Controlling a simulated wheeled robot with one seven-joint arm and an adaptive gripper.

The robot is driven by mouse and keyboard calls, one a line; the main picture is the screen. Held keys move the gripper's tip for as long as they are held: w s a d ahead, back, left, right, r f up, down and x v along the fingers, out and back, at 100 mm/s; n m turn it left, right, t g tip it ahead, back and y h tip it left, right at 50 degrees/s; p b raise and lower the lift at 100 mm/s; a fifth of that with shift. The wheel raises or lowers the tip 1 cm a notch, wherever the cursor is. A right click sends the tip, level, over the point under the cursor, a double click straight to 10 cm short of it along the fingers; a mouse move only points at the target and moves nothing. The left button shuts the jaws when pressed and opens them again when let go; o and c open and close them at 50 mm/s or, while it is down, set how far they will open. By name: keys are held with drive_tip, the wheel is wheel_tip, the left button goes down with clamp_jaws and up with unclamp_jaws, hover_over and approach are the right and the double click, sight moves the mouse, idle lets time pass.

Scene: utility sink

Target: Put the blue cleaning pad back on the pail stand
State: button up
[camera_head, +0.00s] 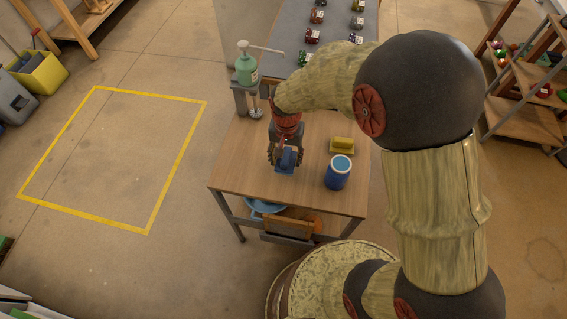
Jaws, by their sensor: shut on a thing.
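My gripper (284,156) is over the left half of the wooden table, pointing down. It is shut on a blue block-like piece, the blue cleaning pad (288,160). The fingers hide part of the pad, and I cannot tell whether it touches the table top. A blue pail-like container with a pale top (338,173) stands upright on the table to the right of my gripper. A yellow block (342,145) sits on a flat base behind it. No separate pail stand can be clearly told apart.
The wooden table (240,163) has bare room around my gripper. Under the table are a light blue basin (264,207) and a wooden box (287,227). Several small items lie on the grey surface (287,44) behind.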

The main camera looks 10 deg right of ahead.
drive_tip(key=shift+w+a+f+b, duration=0.15)
drive_tip(key=shift+w+f, duration=0.3)
drive_tip(key=shift+f, duration=0.15)
drive_tip(key=shift+w+a+f+b, duration=0.1)
drive_tip(key=shift+w+f+b, duration=0.05)
drive_tip(key=shift+w+f, duration=0.35)
wheel_tip(320, 180, down, 3)
drive_tip(key=shift+f+b, duration=0.15)
drive_tip(key=shift+b, duration=0.65)
drive_tip(key=shift+c, duration=0.5)
drive_tip(key=o, duration=1.2)
